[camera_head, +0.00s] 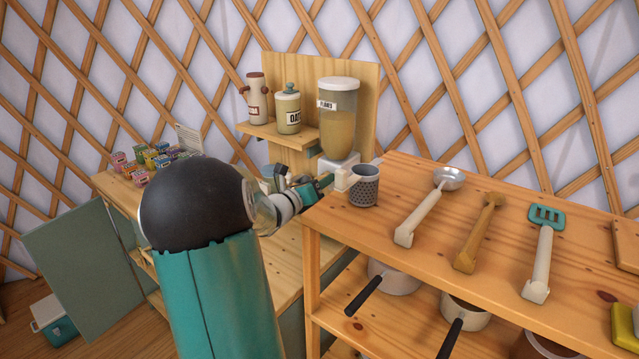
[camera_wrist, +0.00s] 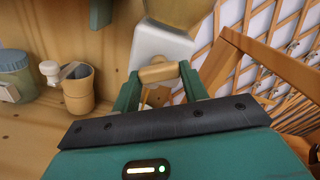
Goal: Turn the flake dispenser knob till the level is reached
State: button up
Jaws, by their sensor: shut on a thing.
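The flake dispenser (camera_head: 337,118) is a tall clear hopper of tan flakes with a white lid, a label and a white base. In the wrist view its white base (camera_wrist: 160,45) is at top centre, below part of the hopper. The wooden knob (camera_wrist: 158,73) sticks out of the base. My gripper (camera_wrist: 160,80) has its two green fingers on either side of the knob, shut on it. In the head view my gripper (camera_head: 322,184) is at the dispenser's base; the knob is hidden there. A speckled grey cup (camera_head: 364,188) stands right of the base; its inside is not clear.
An OATS jar (camera_head: 288,112) and a brown-lidded jar (camera_head: 256,98) stand on the small shelf left of the dispenser. A ladle (camera_head: 430,205), wooden spoon (camera_head: 480,232) and turquoise spatula (camera_head: 543,245) lie on the right shelf. A tan cup (camera_wrist: 78,90) shows in the wrist view.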

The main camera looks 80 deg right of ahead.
dwell(0.4)
jog(key=o, duration=1)
jog(key=v, duration=1.3)
jog(key=shift+w+a, duration=0.2)
jog(key=shift+a, duration=0.15)
